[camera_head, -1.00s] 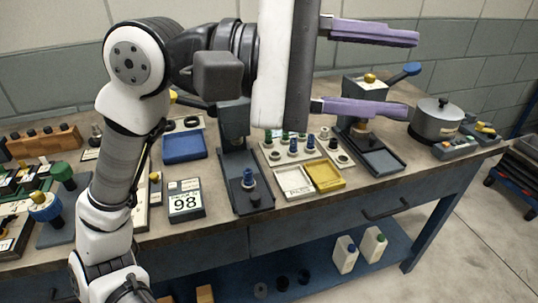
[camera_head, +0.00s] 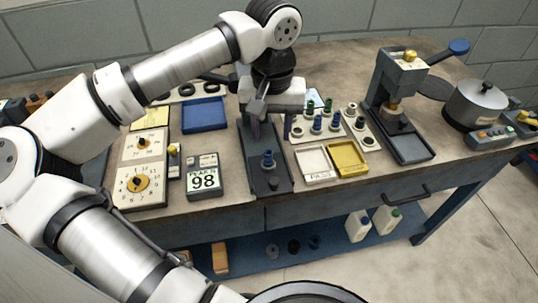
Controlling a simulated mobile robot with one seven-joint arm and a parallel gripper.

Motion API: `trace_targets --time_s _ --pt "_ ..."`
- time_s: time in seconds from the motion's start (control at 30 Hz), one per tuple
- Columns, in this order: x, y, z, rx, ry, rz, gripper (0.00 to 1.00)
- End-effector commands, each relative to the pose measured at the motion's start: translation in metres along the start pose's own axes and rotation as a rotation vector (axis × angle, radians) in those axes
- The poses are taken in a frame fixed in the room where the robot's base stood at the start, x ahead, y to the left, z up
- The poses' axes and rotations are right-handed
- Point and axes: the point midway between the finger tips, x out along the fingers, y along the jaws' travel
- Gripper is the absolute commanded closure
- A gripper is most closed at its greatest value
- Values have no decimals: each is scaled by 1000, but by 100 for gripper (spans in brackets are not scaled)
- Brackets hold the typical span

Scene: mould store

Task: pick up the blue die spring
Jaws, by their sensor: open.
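More small blue pieces (camera_head: 317,122) stand among green and dark ones on a pale rack (camera_head: 300,136) to the right. My gripper (camera_head: 270,130) points down over the stand, its two purple fingers apart and nothing visible between them. My wrist hides the stand's upper part.
A display box reading 98 (camera_head: 203,180) stands left of the stand. A white tray (camera_head: 314,178) and a yellow tray (camera_head: 348,173) lie to its right. A lever press (camera_head: 398,85) and a lidded pot (camera_head: 474,105) are further right. A blue tray (camera_head: 203,128) lies back left.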

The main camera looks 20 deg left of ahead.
Motion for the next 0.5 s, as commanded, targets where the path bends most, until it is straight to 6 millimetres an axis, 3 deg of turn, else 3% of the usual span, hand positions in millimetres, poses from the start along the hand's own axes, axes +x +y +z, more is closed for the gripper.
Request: trace_targets --time_s 0.1,0.37,0.5 --pt "15 0 0 0 -2 1 56" --pt "34 -3 3 0 -2 3 56" --pt "56 -7 6 1 -2 4 56"
